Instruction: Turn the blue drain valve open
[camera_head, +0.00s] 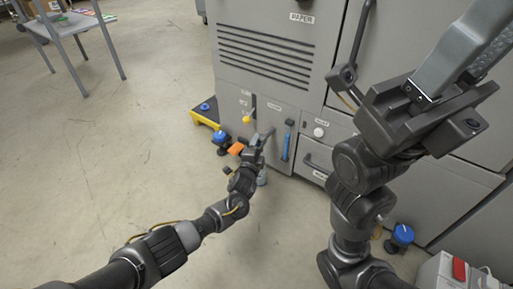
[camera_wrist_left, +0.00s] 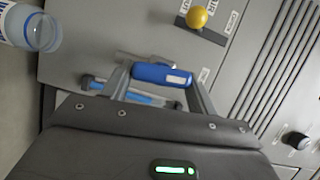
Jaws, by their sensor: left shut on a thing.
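The blue valve handle (camera_wrist_left: 160,74) is a short blue cylinder with a pale end mark, on the grey machine's front panel. My left gripper (camera_wrist_left: 161,82) has one finger on each side of the handle and is shut on it. In the head view my left gripper (camera_head: 264,136) is at the lower panel, right of the yellow knob (camera_head: 247,119), and hides the handle there. My right gripper (camera_head: 468,48) is raised at the upper right, close to the camera; its finger gap cannot be made out.
A blue bar (camera_head: 286,147) is on the panel right of my left gripper, with a white knob (camera_head: 319,132) beyond it. A clear bottle (camera_wrist_left: 38,30) is near the left wrist. A yellow platform (camera_head: 205,119) and a grey cart (camera_head: 65,24) stand left. Open floor lies left.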

